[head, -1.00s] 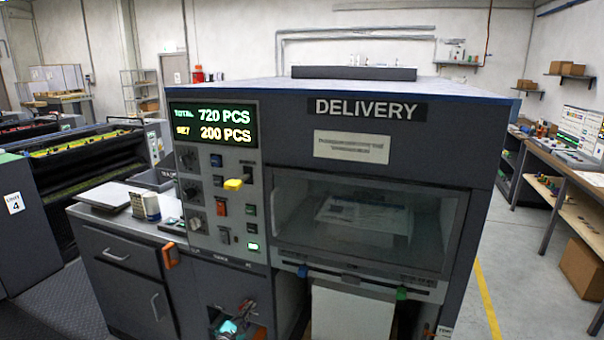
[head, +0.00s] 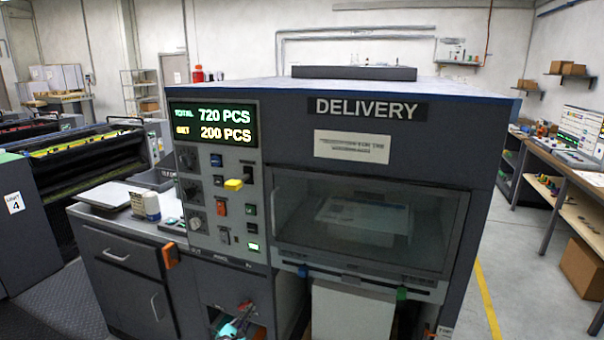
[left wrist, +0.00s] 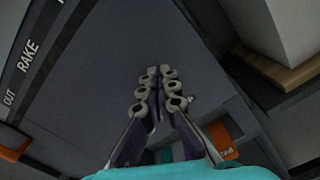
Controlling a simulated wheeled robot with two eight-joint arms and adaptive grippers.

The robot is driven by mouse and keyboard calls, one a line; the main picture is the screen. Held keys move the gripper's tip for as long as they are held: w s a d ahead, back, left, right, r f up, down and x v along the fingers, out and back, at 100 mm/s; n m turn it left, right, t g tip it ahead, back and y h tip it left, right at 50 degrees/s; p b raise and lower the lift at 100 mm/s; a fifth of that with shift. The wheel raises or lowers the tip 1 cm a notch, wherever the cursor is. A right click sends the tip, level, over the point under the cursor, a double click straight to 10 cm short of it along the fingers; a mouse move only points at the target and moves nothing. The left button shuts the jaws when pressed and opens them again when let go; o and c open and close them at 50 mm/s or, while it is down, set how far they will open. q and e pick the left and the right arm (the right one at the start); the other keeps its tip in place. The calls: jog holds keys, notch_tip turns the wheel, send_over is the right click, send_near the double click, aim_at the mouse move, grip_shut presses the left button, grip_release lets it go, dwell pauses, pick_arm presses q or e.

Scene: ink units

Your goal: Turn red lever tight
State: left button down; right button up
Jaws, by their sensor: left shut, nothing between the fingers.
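My left gripper (head: 236,328) is at the bottom edge of the head view, in front of the lower part of the delivery unit, and partly cut off. In the left wrist view its two fingers (left wrist: 160,72) are together with nothing between them. An orange-red part (left wrist: 222,138) with a small label is right of the fingers and looks apart from them. I cannot tell whether it is the red lever. A small reddish shape (head: 245,305) shows beside the gripper in the head view, too small to make out. My right gripper is not in view.
An orange handle (head: 171,255) sticks out at the cabinet's corner. The delivery window (head: 290,240) is right of the panel. A pale bin or chute (head: 350,310) stands below it.

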aim_at(246, 304)
pick_arm(q)
jog(key=v, duration=0.4)
jog(key=shift+s, duration=0.3)
jog(key=shift+w+a+r, duration=0.3)
jog(key=shift+w, duration=0.9)
jog(key=shift+w+a+r, duration=0.3)
jog(key=shift+w+r, duration=0.05)
jog(key=shift+w, duration=0.8)
jog(key=shift+w+a+r, duration=0.3)
jog(key=shift+w, duration=0.9)
jog(key=shift+a+f, duration=0.1)
jog(key=shift+f, duration=0.5)
